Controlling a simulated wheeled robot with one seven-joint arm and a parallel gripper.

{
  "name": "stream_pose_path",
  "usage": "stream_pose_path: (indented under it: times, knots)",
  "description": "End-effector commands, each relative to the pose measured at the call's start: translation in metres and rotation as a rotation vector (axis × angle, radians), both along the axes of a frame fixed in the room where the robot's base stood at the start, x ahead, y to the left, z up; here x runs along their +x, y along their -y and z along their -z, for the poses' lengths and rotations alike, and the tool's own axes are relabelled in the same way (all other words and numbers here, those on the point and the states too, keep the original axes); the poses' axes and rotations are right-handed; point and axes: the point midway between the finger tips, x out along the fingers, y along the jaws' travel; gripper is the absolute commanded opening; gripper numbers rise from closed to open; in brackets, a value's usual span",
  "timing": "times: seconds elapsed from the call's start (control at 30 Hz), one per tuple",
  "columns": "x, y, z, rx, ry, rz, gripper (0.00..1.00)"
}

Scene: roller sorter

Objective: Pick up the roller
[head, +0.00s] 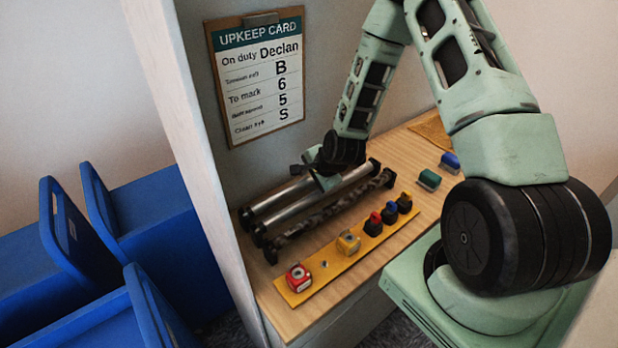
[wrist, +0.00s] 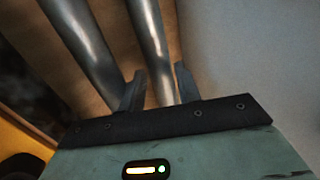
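Three rollers lie side by side on the wooden bench in the head view: a silver back roller (head: 283,198), a silver middle roller (head: 300,215) and a dark mottled front roller (head: 325,216). My gripper (head: 325,181) is low over the back rollers and hides part of them. In the wrist view, my gripper's two fingers (wrist: 159,80) are apart, one on each side of the back roller (wrist: 150,35). I cannot tell if they touch it. The middle roller (wrist: 82,42) is left of the fingers.
Green (head: 429,180) and blue (head: 450,162) blocks stand right. A card (head: 258,80) hangs on the back wall. Blue bins (head: 150,215) stand left.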

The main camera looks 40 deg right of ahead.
Motion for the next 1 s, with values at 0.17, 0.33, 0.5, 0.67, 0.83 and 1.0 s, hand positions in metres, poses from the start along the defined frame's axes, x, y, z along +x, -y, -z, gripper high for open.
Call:
stream_pose_path:
  times: [0.17, 0.33, 0.5, 0.67, 0.83, 1.0]
  knots:
    - [0.0065, -0.0006, 0.0099, 0.001, -0.001, -0.001, 0.33]
    - [0.0071, -0.0002, 0.0112, 0.000, 0.000, 0.000, 0.33]
    - [0.0070, -0.0002, 0.0111, 0.000, 0.000, 0.000, 0.08]
    - [0.0076, -0.0003, 0.0102, 0.000, 0.002, -0.001, 0.00]
    - [0.0077, -0.0002, 0.0097, 0.000, 0.003, -0.001, 0.00]
    - [0.0084, 0.0001, 0.0040, -0.001, 0.005, 0.000, 0.00]
